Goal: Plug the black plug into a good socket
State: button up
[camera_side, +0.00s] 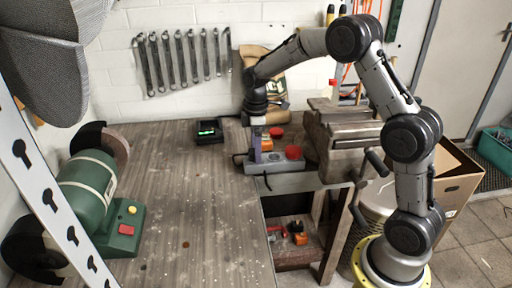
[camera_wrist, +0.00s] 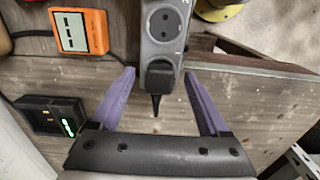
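In the wrist view, a grey power strip (camera_wrist: 147,45) runs down from the top edge and shows one empty round socket (camera_wrist: 165,25). The black plug (camera_wrist: 160,76) sits over the strip's near end, its short cord pointing toward my gripper; I cannot tell whether it is fully seated. My gripper (camera_wrist: 160,73) is open, with one purple finger on each side of the plug and gaps on both sides. In the side view, the strip (camera_side: 289,164) lies at the bench's right edge, with my gripper (camera_side: 257,147) pointing down at its left end. The plug is hard to make out there.
An orange meter (camera_wrist: 98,32) lies left of the strip. A black box with green lights (camera_side: 208,131) is farther left. A vise (camera_side: 340,135) stands right of the strip, and a green bench grinder (camera_side: 88,190) at the far left. The bench middle is clear.

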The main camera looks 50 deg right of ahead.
notch_tip(320, 180, up, 14)
dwell(0.7)
jog(key=shift+f, duration=0.1)
